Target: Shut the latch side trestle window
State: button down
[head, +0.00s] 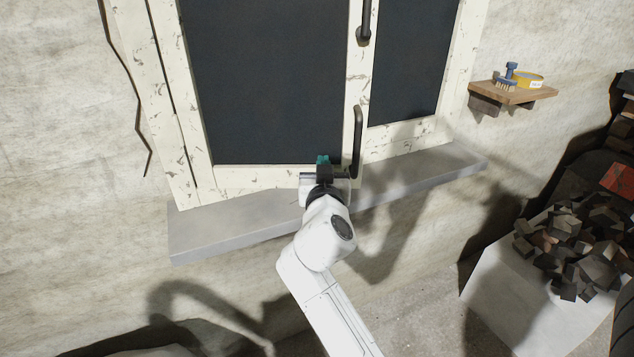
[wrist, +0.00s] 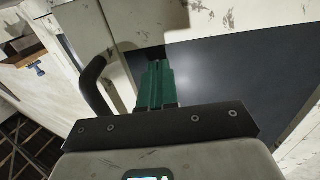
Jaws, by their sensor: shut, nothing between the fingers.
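The window has a cream, peeling frame (head: 180,110) and two dark-paned sashes. The left sash (head: 265,80) seems to stand slightly out, since its bottom rail is not parallel to the sill; the right sash (head: 410,60) looks flush. A black bar handle (head: 357,142) is on the left sash's right stile, and it also shows in the wrist view (wrist: 95,85). A second black handle (head: 365,22) sits higher up. My gripper (head: 322,160), with green fingertips (wrist: 156,85), is shut and empty at the left sash's bottom rail, left of the lower handle. Contact cannot be told.
A grey sill (head: 230,225) runs below the window. A small wooden shelf (head: 513,93) at right holds a blue brush (head: 508,77) and a yellow tin (head: 529,79). A pale block (head: 520,290) bears a heap of dark chunks (head: 575,245) at lower right.

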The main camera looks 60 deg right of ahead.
jog(key=w+d, duration=0.1)
jog(key=d+n+t+y, duration=0.1)
jog(key=d, duration=0.1)
jog(key=w+d+t+p, duration=0.1)
jog(key=shift+w+d+r+n+y, duration=0.2)
jog(key=shift+w+n+y, duration=0.1)
jog(key=shift+n, duration=0.1)
jog(key=b+x, duration=0.1)
jog(key=x, duration=0.6)
jog(key=shift+w+f, duration=0.15)
jog(key=shift+w, duration=0.15)
jog(key=shift+s+a, duration=0.1)
jog(key=shift+a, duration=0.05)
